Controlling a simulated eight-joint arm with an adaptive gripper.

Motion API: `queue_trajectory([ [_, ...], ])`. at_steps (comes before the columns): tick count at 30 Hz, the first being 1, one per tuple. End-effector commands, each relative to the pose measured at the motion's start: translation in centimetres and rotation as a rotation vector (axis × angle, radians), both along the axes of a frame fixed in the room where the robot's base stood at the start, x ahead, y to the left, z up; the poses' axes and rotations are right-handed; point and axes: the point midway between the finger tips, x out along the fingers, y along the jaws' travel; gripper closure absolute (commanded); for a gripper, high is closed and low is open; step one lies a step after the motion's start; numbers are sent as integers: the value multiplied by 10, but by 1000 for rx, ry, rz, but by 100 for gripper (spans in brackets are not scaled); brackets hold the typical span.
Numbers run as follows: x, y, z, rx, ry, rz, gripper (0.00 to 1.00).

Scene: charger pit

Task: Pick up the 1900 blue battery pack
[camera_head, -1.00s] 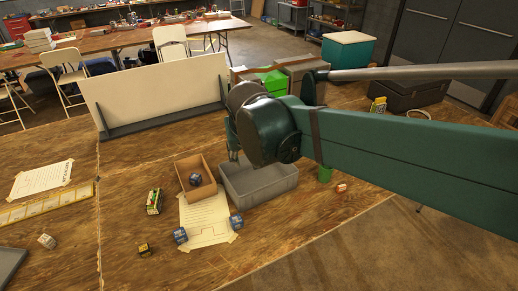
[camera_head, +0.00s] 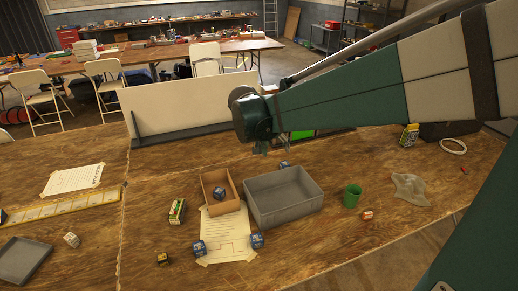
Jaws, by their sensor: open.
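Several small blue packs are in view, but their printing is too small to read, so I cannot tell which is the 1900 one. One blue pack (camera_head: 199,248) stands at the left edge of a paper sheet, and another blue pack (camera_head: 257,240) at its right edge. A third blue pack (camera_head: 220,194) lies in an open cardboard box (camera_head: 207,182). A small bluish item (camera_head: 284,164) shows just behind the grey bin, partly hidden. My gripper (camera_head: 276,150) is open and empty, pointing down above the table behind the grey bin.
The grey bin (camera_head: 306,212) stands right of the cardboard box and looks empty. A green cup (camera_head: 352,196), an orange block (camera_head: 367,215) and a grey cloth (camera_head: 410,189) lie right. A white panel (camera_head: 190,105) stands behind.

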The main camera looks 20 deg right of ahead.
Motion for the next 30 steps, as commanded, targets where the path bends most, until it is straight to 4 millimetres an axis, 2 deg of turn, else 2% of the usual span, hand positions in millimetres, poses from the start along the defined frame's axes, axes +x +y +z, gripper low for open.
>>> queue_trajectory([
  [6, 36, -12, -15, -36, -14, -80, 55],
  [17, 89, -31, -44, -101, -51, -214, 55],
  [30, 147, -52, -90, -187, -118, -376, 55],
])
